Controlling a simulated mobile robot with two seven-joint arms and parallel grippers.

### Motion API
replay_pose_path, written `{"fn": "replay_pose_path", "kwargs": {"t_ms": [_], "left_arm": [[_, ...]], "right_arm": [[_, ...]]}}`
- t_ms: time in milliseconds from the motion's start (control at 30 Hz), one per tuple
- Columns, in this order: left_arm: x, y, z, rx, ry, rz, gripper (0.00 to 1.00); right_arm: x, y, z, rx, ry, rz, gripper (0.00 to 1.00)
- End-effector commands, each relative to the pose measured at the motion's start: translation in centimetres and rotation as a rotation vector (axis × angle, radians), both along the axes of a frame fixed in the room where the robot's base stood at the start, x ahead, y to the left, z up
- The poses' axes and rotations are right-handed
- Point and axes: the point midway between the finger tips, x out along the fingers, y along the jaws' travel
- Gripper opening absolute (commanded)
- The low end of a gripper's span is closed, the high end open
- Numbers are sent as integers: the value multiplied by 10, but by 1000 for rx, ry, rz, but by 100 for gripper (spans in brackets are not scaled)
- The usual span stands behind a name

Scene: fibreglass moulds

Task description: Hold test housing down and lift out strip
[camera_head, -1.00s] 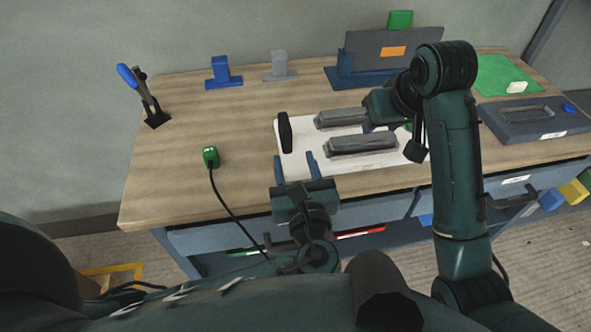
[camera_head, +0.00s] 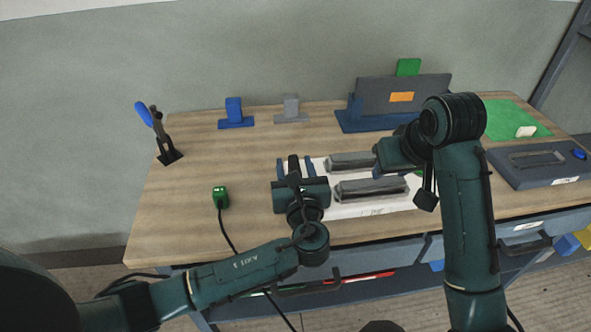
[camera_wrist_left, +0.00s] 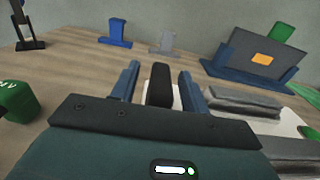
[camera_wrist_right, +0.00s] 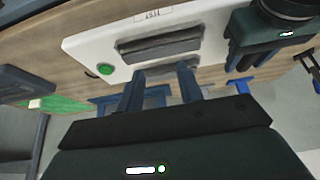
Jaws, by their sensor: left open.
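The test housing appears to be the white base (camera_head: 345,211) with two long grey blocks, a far one (camera_head: 350,161) and a near one (camera_head: 370,189). A black upright piece (camera_wrist_left: 159,88) stands at its left end. My left gripper (camera_head: 294,161) is open, with its blue fingers on either side of this piece; contact is unclear. My right gripper (camera_wrist_right: 160,70) appears open, its fingertips at the far grey block (camera_wrist_right: 195,66). In the head view my right arm mostly hides its fingers. I cannot tell which part is the strip.
A green cabled device (camera_head: 220,197) lies left of the base. A blue stand (camera_head: 235,115), a grey stand (camera_head: 291,111) and a large dark panel (camera_head: 420,95) stand behind. A dark tray (camera_head: 511,177) and green mat (camera_head: 497,121) are right.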

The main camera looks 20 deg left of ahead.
Motion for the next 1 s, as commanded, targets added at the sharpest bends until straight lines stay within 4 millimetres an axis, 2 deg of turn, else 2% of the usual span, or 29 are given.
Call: {"fn": "replay_pose_path", "kwargs": {"t_ms": [67, 600, 1000], "left_arm": [[0, 0, 0, 0, 0, 0, 44], [0, 0, 0, 1, 0, 1, 0], [-1, 0, 0, 1, 0, 1, 0]], "right_arm": [[0, 0, 0, 0, 0, 0, 36], [0, 0, 0, 0, 0, 0, 36], [0, 0, 0, 0, 0, 0, 36]]}}
